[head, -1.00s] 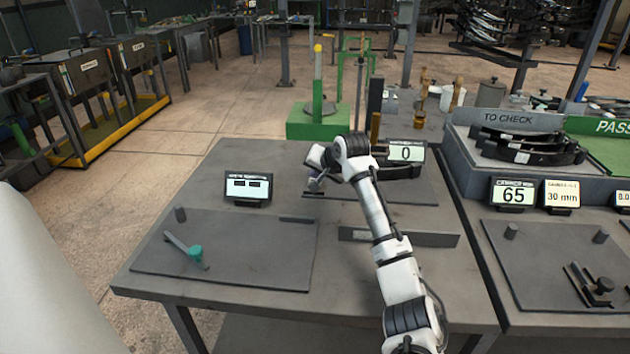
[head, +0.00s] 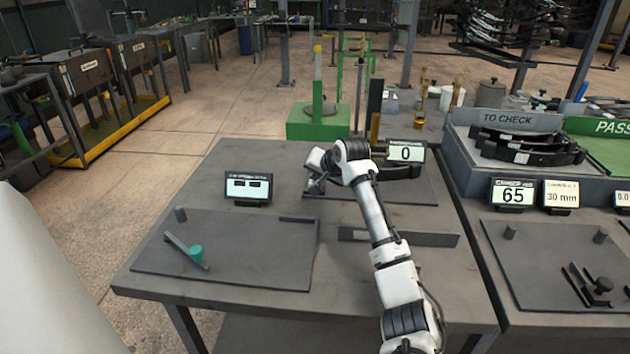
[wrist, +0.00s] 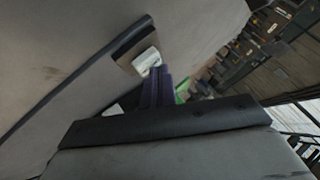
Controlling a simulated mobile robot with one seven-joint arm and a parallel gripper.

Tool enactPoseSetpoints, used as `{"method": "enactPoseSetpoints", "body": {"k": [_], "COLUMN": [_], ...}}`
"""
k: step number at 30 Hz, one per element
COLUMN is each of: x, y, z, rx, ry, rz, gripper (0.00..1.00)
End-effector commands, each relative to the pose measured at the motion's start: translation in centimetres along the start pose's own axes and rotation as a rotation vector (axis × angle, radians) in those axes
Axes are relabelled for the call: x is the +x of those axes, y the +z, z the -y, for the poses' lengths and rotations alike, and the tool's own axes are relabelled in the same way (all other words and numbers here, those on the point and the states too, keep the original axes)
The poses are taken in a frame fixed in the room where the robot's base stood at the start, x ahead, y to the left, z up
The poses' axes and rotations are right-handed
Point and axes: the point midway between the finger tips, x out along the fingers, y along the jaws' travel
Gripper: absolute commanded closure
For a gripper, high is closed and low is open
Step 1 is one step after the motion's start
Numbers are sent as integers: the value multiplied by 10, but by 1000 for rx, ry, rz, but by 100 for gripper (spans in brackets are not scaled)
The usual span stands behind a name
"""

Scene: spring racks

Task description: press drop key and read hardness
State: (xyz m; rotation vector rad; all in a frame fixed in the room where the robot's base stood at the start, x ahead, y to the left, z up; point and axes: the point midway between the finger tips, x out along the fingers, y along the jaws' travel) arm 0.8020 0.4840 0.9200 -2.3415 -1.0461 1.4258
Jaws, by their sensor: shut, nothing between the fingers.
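My gripper (head: 317,184) is low over the left part of the rear dark mat on the bench. In the wrist view its dark purple fingers (wrist: 157,88) are shut with nothing between them. Their tips are close to a small pale plate (wrist: 146,60) on a brown block; I cannot tell whether they touch it. No drop key can be clearly made out. A display (head: 248,188) left of the gripper shows two dark bars on a light screen. Another display (head: 406,152) behind my arm reads 0. A dark curved spring leaf (head: 402,172) lies partly hidden behind my arm.
A teal-knobbed lever (head: 195,253) lies on the front left mat (head: 265,262). On the right bench, displays read 65 (head: 513,194) and 30 mm (head: 561,195), near a TO CHECK tray (head: 510,117) holding springs.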

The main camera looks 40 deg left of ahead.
Motion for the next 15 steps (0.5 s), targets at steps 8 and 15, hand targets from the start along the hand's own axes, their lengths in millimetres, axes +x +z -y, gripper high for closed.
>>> {"method": "enactPoseSetpoints", "body": {"k": [8, 15], "x": [7, 8], "y": [6, 8], "z": [-4, -5], "rx": [3, 4], "ry": [2, 3], "rz": [9, 11], "gripper": [100, 100]}}
